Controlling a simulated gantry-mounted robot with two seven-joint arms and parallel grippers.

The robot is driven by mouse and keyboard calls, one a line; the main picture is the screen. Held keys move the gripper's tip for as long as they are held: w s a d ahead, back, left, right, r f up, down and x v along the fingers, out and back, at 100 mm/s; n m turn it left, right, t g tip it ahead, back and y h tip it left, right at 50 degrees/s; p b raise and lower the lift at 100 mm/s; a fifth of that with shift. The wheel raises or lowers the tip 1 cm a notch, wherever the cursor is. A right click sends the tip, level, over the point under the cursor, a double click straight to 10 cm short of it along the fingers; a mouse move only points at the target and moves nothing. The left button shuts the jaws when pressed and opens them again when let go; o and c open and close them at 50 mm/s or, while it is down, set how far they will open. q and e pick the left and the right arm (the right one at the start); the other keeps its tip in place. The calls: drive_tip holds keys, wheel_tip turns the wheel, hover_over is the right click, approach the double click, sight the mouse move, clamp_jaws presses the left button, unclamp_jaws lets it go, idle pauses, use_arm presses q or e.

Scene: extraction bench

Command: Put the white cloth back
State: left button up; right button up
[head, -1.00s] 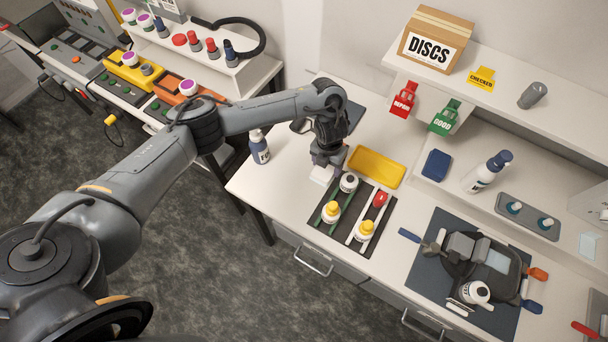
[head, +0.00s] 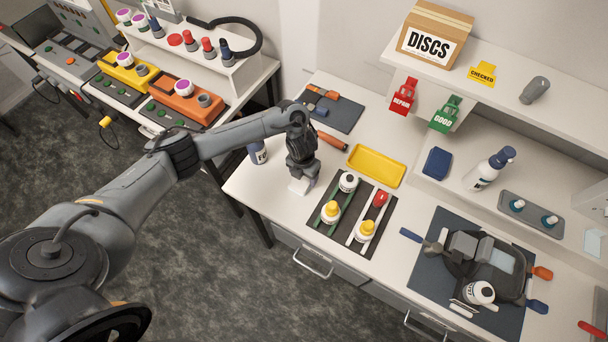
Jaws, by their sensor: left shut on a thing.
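My left gripper (head: 300,180) points down over the left end of the white bench (head: 258,203). It is shut on the white cloth (head: 299,187), which shows as a small white patch below the fingers. The cloth is low over the bench; I cannot tell whether it touches the top. My right gripper is not in view.
A yellow tray (head: 376,167) lies behind the bottle mat. A dark mat with orange-handled tools (head: 340,113) and an orange-brown handle (head: 331,141) lie behind the gripper. A dark mat holding a device (head: 430,270) is at right. The bench's front left corner is bare.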

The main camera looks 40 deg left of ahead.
use_arm(q)
drive_tip(key=shift+f, duration=0.2)
drive_tip(key=o, duration=1.4)
drive_tip(key=shift+r, duration=0.15)
wheel_tip(320, 180, up, 12)
drive_tip(key=p, duration=0.5)
drive_tip(key=shift+s, duration=0.25)
